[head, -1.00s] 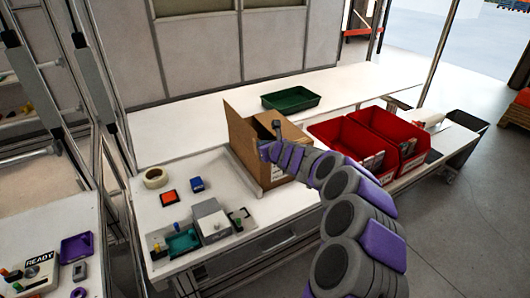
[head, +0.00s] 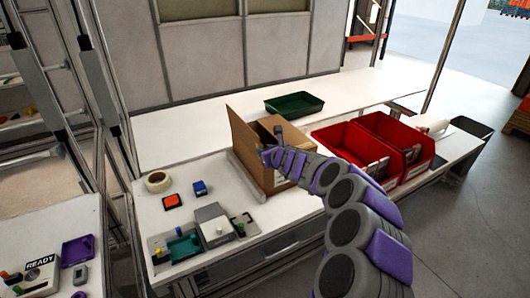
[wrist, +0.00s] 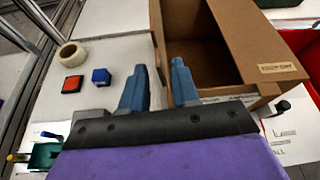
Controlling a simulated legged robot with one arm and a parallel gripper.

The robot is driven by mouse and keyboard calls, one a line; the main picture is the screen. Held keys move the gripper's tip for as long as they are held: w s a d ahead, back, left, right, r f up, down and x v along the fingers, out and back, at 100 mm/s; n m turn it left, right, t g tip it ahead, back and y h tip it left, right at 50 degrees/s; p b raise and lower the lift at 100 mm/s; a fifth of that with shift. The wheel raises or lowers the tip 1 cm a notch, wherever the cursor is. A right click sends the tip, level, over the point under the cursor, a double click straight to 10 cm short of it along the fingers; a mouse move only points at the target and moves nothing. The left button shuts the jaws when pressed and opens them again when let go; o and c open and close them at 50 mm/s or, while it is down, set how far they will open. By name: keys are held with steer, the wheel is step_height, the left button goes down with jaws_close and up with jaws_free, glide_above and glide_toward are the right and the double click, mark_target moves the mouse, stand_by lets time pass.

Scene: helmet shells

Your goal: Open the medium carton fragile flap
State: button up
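The cardboard carton (head: 270,177) stands on the white table, left of the red bins. Its left flap (head: 243,139) stands up, and another flap covers part of the top on the right. In the wrist view the carton (wrist: 225,98) shows a dark opening, and the right flap (wrist: 258,40) carries a small printed label. My gripper (wrist: 160,85) has its two blue fingers apart with nothing between them. In the head view my gripper (head: 272,143) is at the carton's near side, over its opening. Whether a finger touches the cardboard I cannot tell.
Two red bins (head: 358,150) stand right of the carton, close to my arm. A green tray (head: 294,104) is behind. A tape roll (head: 157,181), an orange-red block (head: 172,201), a blue block (head: 200,188) and a grey box (head: 212,222) lie to the left.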

steer(key=shift+d, duration=0.1)
steer(key=b+v, duration=0.1)
steer(key=v, duration=1.6)
steer(key=shift+s, duration=0.15)
